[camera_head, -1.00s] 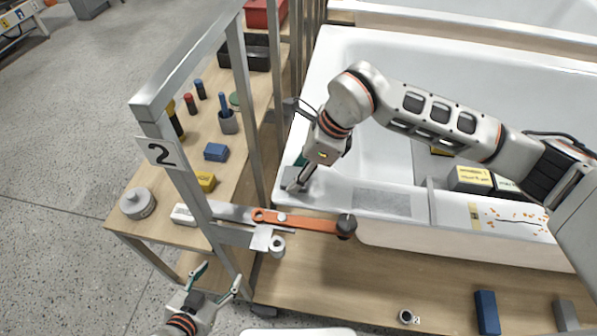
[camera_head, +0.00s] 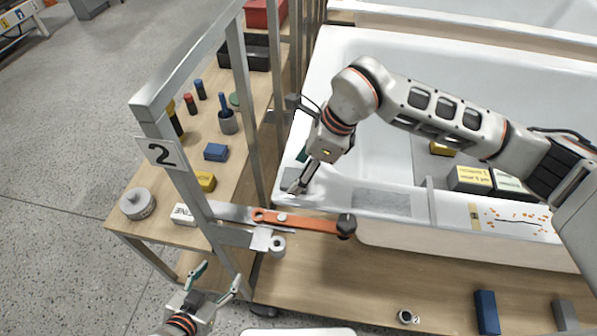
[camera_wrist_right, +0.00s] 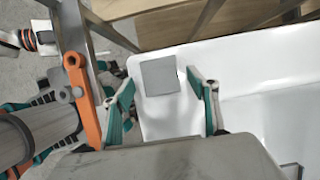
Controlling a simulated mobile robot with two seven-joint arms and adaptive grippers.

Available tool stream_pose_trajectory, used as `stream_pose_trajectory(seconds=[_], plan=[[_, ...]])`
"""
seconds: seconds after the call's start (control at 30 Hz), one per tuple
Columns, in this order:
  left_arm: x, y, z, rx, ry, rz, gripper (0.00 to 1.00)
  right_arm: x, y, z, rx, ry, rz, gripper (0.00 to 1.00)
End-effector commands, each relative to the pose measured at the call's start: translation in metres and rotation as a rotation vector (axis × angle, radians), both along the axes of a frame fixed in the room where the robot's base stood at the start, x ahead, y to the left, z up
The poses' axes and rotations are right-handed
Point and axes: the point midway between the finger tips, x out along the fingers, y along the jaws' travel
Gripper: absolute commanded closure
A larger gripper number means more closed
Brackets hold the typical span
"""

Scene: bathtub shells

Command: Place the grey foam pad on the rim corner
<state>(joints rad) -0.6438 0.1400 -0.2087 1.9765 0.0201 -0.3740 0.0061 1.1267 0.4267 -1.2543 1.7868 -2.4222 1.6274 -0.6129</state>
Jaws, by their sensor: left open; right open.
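The grey foam pad (camera_head: 289,176) lies on the white bathtub rim (camera_head: 338,192) at its near-left corner. In the right wrist view the pad (camera_wrist_right: 160,75) is a flat grey square on the white surface. My right gripper (camera_wrist_right: 161,78) is open, with its teal fingers apart on either side of the pad in that view. In the head view my right gripper (camera_head: 298,187) is at the corner and partly covers the pad. My left gripper (camera_head: 219,281) is open and empty, low at the left, away from the tub.
An orange lever (camera_head: 300,221) lies just in front of the rim corner. A metal frame post (camera_head: 247,110) stands close at the left. A wooden bench (camera_head: 150,205) holds several small items. A grey textured patch (camera_head: 382,203) lies on the rim to the right.

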Motion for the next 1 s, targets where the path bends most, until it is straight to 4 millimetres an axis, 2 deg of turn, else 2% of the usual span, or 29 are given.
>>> stream_pose_trajectory(seconds=[0.3,0.5,0.7,1.0], plan=[[0.000,0.000,0.002,-0.004,-0.001,0.001,0.41,-0.003,-0.026,0.061,-0.002,-0.005,-0.003,0.41],[0.000,-0.001,0.001,-0.004,0.000,0.000,0.41,-0.006,-0.036,0.088,-0.002,-0.003,-0.002,0.41],[-0.001,-0.001,0.001,-0.003,0.001,0.000,0.41,-0.008,-0.040,0.098,-0.001,0.000,-0.001,0.41],[-0.001,-0.001,0.000,-0.003,0.003,0.000,0.41,-0.007,-0.040,0.098,-0.001,0.000,-0.001,0.41]])
